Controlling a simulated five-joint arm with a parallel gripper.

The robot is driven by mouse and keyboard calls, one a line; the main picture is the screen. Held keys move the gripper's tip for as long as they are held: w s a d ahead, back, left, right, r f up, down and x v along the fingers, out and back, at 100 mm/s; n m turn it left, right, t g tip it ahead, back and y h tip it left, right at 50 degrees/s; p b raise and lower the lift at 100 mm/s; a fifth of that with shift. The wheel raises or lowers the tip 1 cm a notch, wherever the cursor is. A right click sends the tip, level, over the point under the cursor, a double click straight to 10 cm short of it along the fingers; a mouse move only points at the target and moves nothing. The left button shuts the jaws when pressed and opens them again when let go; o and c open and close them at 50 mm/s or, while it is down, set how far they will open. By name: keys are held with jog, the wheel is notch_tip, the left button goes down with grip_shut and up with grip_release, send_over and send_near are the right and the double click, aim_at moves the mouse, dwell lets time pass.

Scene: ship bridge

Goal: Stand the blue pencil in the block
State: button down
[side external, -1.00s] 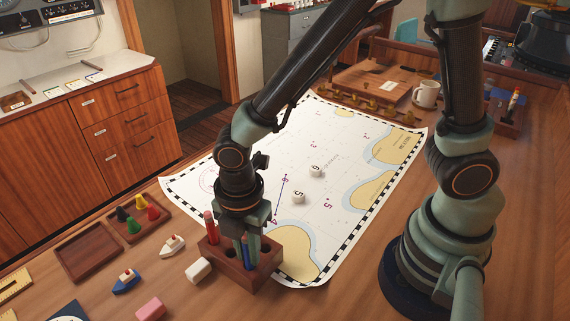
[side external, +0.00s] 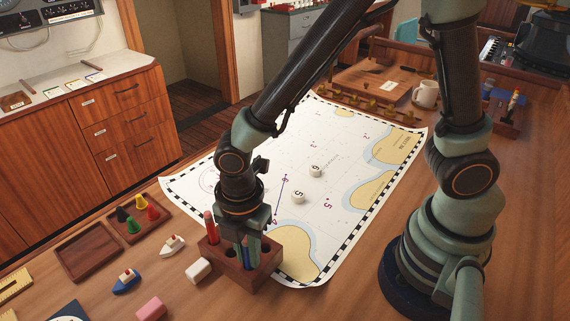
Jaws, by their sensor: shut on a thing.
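The wooden block (side external: 263,276) stands at the near edge of the chart, with holes in its top. A red pencil (side external: 210,228) stands upright in its left part. The blue pencil (side external: 246,256) is upright at the block, between the fingers of my gripper (side external: 248,248). My gripper points down over the block and is shut on the blue pencil. The fingers hide much of the pencil. Its lower end is at the block's top, but I cannot tell how deep it sits in a hole.
A white eraser (side external: 198,270) lies just left of the block, with a pink one (side external: 151,308) nearer. Small toy boats (side external: 126,281) and a tray of coloured pawns (side external: 139,214) are further left. Two numbered white discs (side external: 298,197) lie on the chart (side external: 330,220) behind.

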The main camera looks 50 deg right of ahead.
jog(key=shift+f, duration=0.2)
dwell(0.3)
jog(key=c, duration=0.8)
grip_release()
jog(key=shift+o, duration=0.2)
notch_tip(320, 180, up, 12)
jog(key=shift+f, duration=0.1)
jog(key=w+d+r+m+t, duration=0.1)
jog(key=d+r+m, duration=0.3)
jog(key=d+m, duration=0.6)
jog(key=d+r+m+t, duration=0.3)
jog(key=d+m+t, duration=0.1)
jog(key=d+m, duration=0.6)
jog(key=shift+w+r+m+t, duration=0.3)
jog(key=shift+w+r+m, duration=0.05)
jog(key=shift+m, duration=0.15)
